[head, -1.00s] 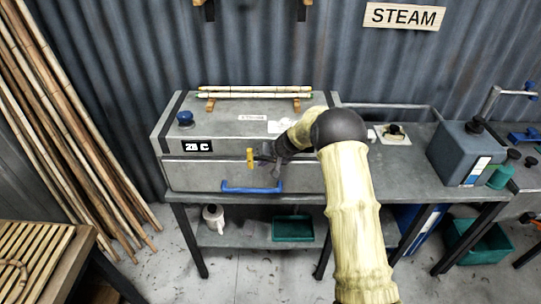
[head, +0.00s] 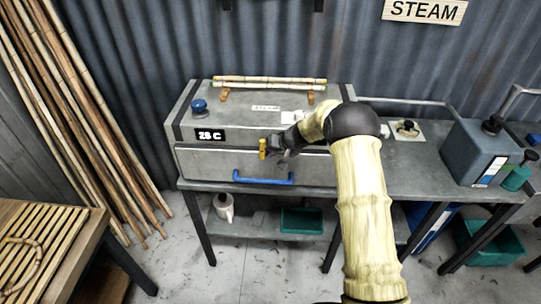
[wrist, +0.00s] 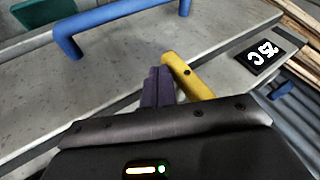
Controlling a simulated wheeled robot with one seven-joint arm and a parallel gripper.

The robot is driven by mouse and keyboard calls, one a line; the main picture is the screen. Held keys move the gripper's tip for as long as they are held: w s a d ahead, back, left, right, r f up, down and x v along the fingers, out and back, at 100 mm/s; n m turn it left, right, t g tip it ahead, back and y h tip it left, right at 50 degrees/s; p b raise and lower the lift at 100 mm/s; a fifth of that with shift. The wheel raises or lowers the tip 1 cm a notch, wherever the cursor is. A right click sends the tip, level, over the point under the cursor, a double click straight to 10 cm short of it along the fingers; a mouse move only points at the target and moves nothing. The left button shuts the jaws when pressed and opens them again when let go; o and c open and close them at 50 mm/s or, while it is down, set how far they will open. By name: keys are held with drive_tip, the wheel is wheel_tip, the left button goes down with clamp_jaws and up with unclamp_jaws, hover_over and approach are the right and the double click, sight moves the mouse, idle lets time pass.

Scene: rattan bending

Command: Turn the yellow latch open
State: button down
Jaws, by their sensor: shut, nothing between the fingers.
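The yellow latch (head: 262,148) stands upright on the front of the grey steam box (head: 188,160), at the seam between lid and body. It also shows in the wrist view (wrist: 188,75) as a yellow bar with a dark pivot. My gripper (head: 274,148) is just right of the latch in the head view. In the wrist view its dark fingers (wrist: 158,84) are together and empty, right beside the latch. I cannot tell whether they touch it. The blue handle (head: 263,179) is below on the box front.
Bamboo poles (head: 270,82) rest on the box lid, near a blue knob (head: 199,105). A display (head: 210,135) reads about 25 C. A grey canister (head: 478,150) stands on the bench to the right. A slatted table (head: 45,250) is at the lower left.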

drive_tip(key=shift+w+d+f+b, duration=0.15)
drive_tip(key=shift+f+b, duration=0.1)
drive_tip(key=shift+b, duration=0.45)
drive_tip(key=shift+y+b, duration=0.4)
drive_tip(key=shift+b, duration=0.15)
drive_tip(key=shift+f+b, duration=0.15)
drive_tip(key=shift+b, duration=0.55)
drive_tip(key=shift+y+b, duration=0.3)
drive_tip(key=shift+b, duration=0.55)
